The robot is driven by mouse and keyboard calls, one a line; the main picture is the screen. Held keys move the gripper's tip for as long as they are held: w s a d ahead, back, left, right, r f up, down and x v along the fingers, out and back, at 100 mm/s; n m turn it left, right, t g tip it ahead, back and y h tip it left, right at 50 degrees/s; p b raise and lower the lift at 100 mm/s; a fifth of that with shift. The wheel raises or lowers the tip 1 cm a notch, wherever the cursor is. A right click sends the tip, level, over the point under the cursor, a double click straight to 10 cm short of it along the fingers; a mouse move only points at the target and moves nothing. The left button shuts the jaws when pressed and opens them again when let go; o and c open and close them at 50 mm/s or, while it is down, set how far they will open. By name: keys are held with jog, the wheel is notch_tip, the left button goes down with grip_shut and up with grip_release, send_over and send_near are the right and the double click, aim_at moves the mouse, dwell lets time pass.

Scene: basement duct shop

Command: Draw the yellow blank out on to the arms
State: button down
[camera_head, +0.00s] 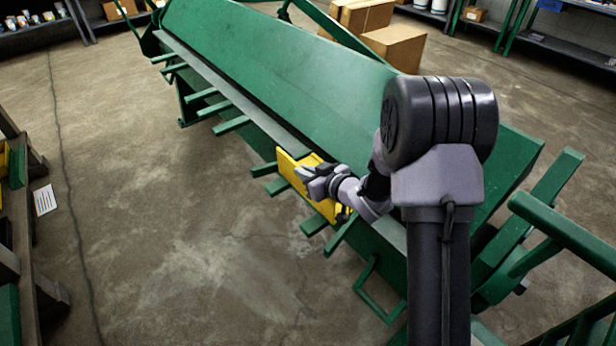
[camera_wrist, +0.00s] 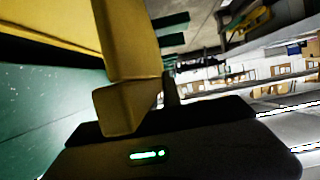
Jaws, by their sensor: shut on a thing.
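The yellow blank (camera_head: 318,206) is at the front edge of the long green folding machine (camera_head: 270,75). It lies across some of the short green arms (camera_head: 232,125) that stick out from that edge, though I cannot tell how fully it rests on them. My gripper (camera_head: 303,175) is shut on the blank at its outer side; my wrist hides part of it. In the wrist view, yellow surfaces of the blank (camera_wrist: 55,25) fill the upper left, with a yellow block-like part between the fingers. The contact itself is partly hidden.
Cardboard boxes (camera_head: 396,45) stand behind the machine. A green rail frame (camera_head: 560,230) is at the right. A shelf unit (camera_head: 20,235) stands along the left edge. The concrete floor (camera_head: 170,210) in front of the machine is clear.

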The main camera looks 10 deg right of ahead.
jog(key=shift+s+a, duration=0.25)
jog(key=shift+a, duration=0.25)
jog(key=c, duration=1.5)
grip_release()
jog(key=shift+o, duration=0.2)
jog(key=p+v, duration=0.4)
jog(key=v, duration=1.3)
jog(key=shift+d+p, duration=0.15)
jog(key=shift+p, duration=0.2)
jog(key=shift+s, duration=0.1)
